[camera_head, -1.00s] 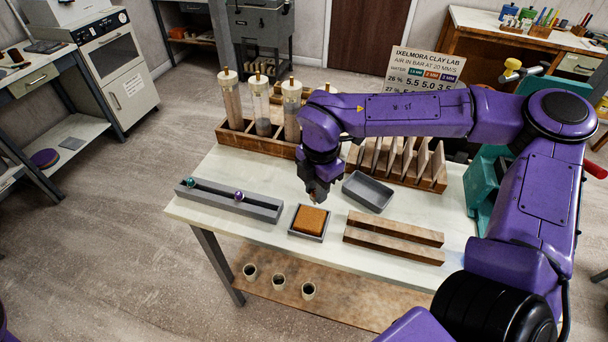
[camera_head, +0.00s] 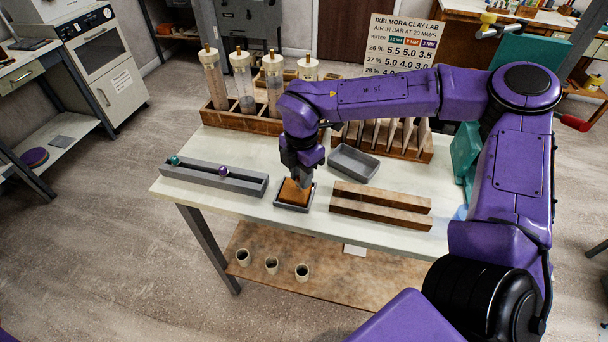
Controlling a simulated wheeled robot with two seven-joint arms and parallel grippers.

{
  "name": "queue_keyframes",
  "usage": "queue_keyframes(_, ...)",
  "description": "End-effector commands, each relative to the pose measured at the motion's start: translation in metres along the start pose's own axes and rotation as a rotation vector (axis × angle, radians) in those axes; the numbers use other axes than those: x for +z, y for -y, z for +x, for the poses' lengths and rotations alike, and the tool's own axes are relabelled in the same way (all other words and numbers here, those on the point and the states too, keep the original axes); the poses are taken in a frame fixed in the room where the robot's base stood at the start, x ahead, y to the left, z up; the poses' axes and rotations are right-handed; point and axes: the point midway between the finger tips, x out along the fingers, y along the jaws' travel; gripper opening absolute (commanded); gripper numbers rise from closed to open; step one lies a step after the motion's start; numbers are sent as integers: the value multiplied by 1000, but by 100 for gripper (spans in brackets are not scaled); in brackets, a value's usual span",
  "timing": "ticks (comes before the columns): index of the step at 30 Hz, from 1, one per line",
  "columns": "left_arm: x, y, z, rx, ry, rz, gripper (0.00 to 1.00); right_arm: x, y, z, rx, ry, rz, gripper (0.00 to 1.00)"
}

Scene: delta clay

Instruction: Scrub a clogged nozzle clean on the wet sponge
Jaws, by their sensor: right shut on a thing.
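The brown-orange sponge (camera_head: 288,196) sits in a small dark grey tray (camera_head: 292,208) near the front edge of the table. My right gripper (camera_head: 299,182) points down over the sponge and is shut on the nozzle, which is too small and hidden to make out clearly. Its tip is at the sponge's top; I cannot tell how hard it touches. Two more small round pieces, one teal (camera_head: 175,160) and one purple (camera_head: 223,170), sit in a long grey rack (camera_head: 245,182) to the left. My left gripper is not in view.
An empty grey tray (camera_head: 354,163) lies right behind the sponge. Two wooden bars (camera_head: 380,204) lie to its right. A wooden rack (camera_head: 240,121) of clay-filled tubes and a rack of upright slabs (camera_head: 395,137) stand behind. Several cups stand on the lower shelf (camera_head: 330,273).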

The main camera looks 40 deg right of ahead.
Motion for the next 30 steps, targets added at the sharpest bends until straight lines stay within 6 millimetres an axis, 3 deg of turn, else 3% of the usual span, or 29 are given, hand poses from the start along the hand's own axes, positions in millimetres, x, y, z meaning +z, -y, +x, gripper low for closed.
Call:
queue_keyframes(16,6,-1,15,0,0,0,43,-14,-34,8,-1,-1,1,0)
queue_keyframes(30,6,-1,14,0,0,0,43,-11,-28,9,-6,-1,1,0)
